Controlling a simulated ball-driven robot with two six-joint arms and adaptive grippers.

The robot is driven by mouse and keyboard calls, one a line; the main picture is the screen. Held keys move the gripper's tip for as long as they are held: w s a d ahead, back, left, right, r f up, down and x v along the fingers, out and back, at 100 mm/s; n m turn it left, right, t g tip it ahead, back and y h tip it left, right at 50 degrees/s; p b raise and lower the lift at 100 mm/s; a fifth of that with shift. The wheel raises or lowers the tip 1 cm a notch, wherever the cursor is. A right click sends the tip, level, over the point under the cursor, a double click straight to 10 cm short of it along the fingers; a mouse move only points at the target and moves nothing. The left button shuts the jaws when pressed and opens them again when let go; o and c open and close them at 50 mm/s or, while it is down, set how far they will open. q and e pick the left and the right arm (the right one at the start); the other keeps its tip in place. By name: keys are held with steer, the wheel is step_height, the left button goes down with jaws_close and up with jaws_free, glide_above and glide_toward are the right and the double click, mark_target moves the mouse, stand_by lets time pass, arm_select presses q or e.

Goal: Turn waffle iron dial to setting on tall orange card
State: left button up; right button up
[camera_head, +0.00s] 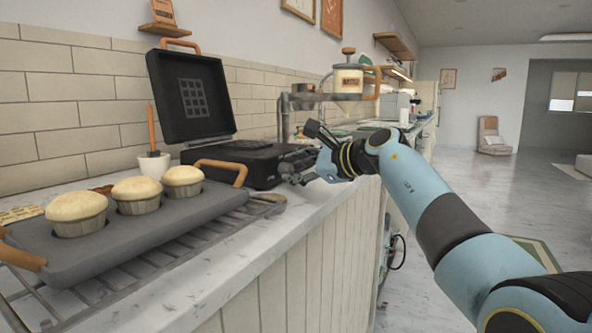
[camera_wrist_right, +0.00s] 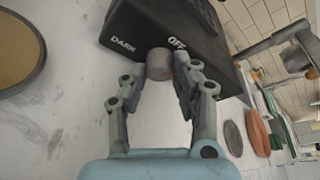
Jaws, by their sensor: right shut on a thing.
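The waffle iron stands open on the counter in the head view; its black lid (camera_head: 190,97) is raised and its black base (camera_head: 232,160) sits to the right. In the right wrist view the front of the base (camera_wrist_right: 165,30) carries the words DARK and OFF. A round grey dial (camera_wrist_right: 159,63) sticks out below OFF. My right gripper (camera_wrist_right: 160,80) has its fingers closed around the dial; in the head view it (camera_head: 303,166) is at the front of the base. A small orange card (camera_head: 163,11) stands on a wall shelf, its writing too small to read. My left gripper is out of view.
A grey muffin tray (camera_head: 140,228) with three muffins lies on a wire rack (camera_head: 85,300) at the front left. A white pot (camera_head: 154,165) stands behind it. A jar (camera_head: 348,78) stands beyond the iron. The floor right of the counter is open.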

jaws_close()
steer(key=shift+r+m+p, duration=0.1)
steer(key=shift+m+p, duration=0.2)
steer(key=shift+m+g+p, duration=0.6)
steer(key=shift+m, duration=0.1)
steer(key=shift+w+m+g+y, duration=0.1)
steer(key=shift+m+g+y, duration=0.3)
steer(key=shift+m, duration=0.3)
steer(key=shift+m+g+y, duration=0.3)
steer(key=shift+m+g, duration=0.1)
steer(key=shift+m, duration=0.4)
steer(key=shift+d, duration=0.1)
steer(key=o, duration=1)
jaws_free()
steer(key=shift+c, duration=0.2)
